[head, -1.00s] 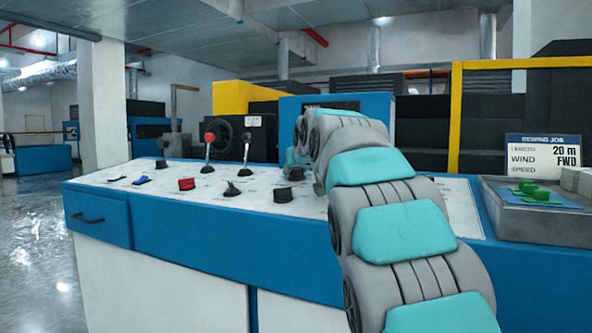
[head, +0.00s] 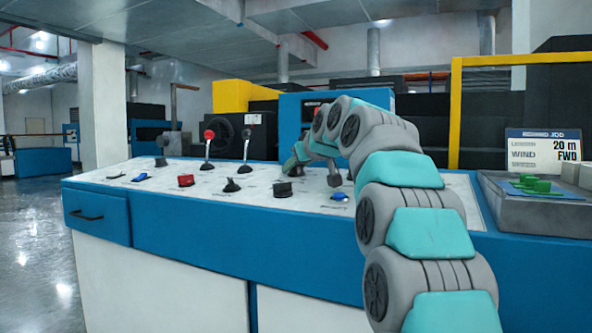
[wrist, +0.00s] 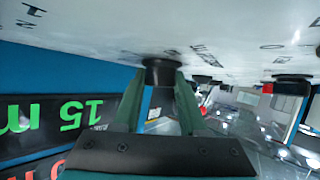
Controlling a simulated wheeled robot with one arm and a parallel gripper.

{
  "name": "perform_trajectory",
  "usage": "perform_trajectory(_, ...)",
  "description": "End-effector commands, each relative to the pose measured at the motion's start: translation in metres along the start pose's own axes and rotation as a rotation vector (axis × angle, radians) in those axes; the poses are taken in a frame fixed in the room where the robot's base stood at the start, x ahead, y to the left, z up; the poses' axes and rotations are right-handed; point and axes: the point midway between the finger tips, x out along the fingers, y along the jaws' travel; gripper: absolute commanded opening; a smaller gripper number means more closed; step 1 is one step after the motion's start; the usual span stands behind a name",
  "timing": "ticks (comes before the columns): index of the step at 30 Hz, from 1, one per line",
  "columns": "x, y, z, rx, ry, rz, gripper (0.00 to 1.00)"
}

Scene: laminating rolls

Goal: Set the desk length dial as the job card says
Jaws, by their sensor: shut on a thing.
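The job card (head: 543,150) stands at the right of the desk in the head view and shows "20 m" in its length row and "FWD" in its wind row. My gripper (wrist: 160,82) is shut on a black dial (wrist: 162,64) on the white desk top, one finger on each side. The wrist view is upside down. A dark display (wrist: 55,118) at its left shows "15 m" in green, with red figures partly cut off. In the head view my gripper (head: 290,168) is at the desk's far side, and the dial's marks are unreadable.
The desk top (head: 215,182) carries a red-knobbed lever (head: 209,136), a red switch (head: 186,180), a black knob (head: 282,189) nearer the front and blue switches. A grey box with green parts (head: 535,185) sits at the right. Open floor lies at the left.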

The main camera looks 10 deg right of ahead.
Motion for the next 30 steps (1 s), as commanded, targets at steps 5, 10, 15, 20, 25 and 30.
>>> perform_trajectory(5, -0.0003, -0.0001, -0.0004, -0.013, 0.002, -0.021, 0.00)
perform_trajectory(10, -0.0004, -0.0001, -0.0003, -0.013, 0.001, -0.020, 0.00)
perform_trajectory(15, -0.0005, 0.0000, -0.0002, -0.013, 0.001, -0.020, 0.52)
perform_trajectory(20, -0.0004, 0.0002, 0.0000, -0.012, 0.001, -0.019, 0.70)
perform_trajectory(25, -0.0005, 0.0003, 0.0001, -0.012, 0.000, -0.019, 0.71)
perform_trajectory(30, -0.0021, 0.0005, 0.0000, -0.012, 0.001, -0.019, 0.71)
